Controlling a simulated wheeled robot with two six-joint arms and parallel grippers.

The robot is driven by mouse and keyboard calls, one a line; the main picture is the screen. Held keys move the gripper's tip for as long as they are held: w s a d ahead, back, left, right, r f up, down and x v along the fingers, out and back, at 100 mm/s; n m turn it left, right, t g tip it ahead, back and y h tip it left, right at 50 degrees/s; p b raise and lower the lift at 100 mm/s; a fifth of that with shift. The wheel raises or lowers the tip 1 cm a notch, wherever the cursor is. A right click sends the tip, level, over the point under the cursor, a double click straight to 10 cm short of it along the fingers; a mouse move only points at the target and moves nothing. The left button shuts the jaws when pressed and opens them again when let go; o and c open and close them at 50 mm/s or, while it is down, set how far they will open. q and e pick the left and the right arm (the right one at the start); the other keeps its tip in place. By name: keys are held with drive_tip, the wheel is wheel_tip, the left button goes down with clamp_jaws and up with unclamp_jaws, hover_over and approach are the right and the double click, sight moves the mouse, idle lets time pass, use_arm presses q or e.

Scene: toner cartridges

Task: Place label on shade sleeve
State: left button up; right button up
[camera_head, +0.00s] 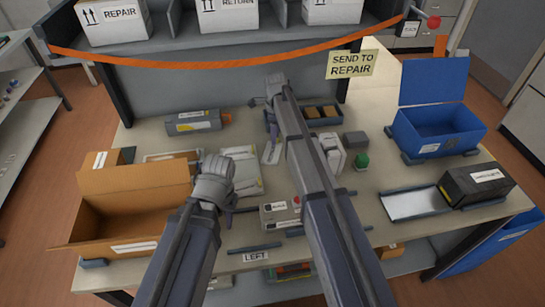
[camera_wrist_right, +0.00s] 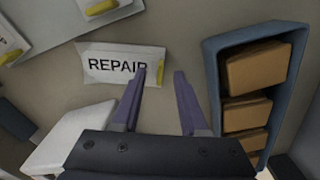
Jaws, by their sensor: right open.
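A white card label reading REPAIR (camera_wrist_right: 112,63), with a yellow edge, lies on the table in the right wrist view. It also shows as a pale card in the head view (camera_head: 271,153). My right gripper (camera_wrist_right: 160,72) is open and empty. Its left fingertip overlaps the label's right end in the picture; I cannot tell whether they touch. In the head view my right arm reaches to the back of the table. My left gripper (camera_head: 229,205) hangs over the table's middle left; its jaws are too small to read. I cannot tell which thing is the shade sleeve.
A blue-grey bin with brown blocks (camera_wrist_right: 209,75) stands close right of my right gripper. An open cardboard box (camera_head: 120,185) is at left. A grey cartridge (camera_head: 193,122) lies behind it. A blue open bin (camera_head: 435,128) and black box (camera_head: 477,184) are at right.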

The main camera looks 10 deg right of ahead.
drive_tip(key=shift+f, duration=0.55)
drive_tip(key=shift+r, duration=0.1)
clamp_jaws()
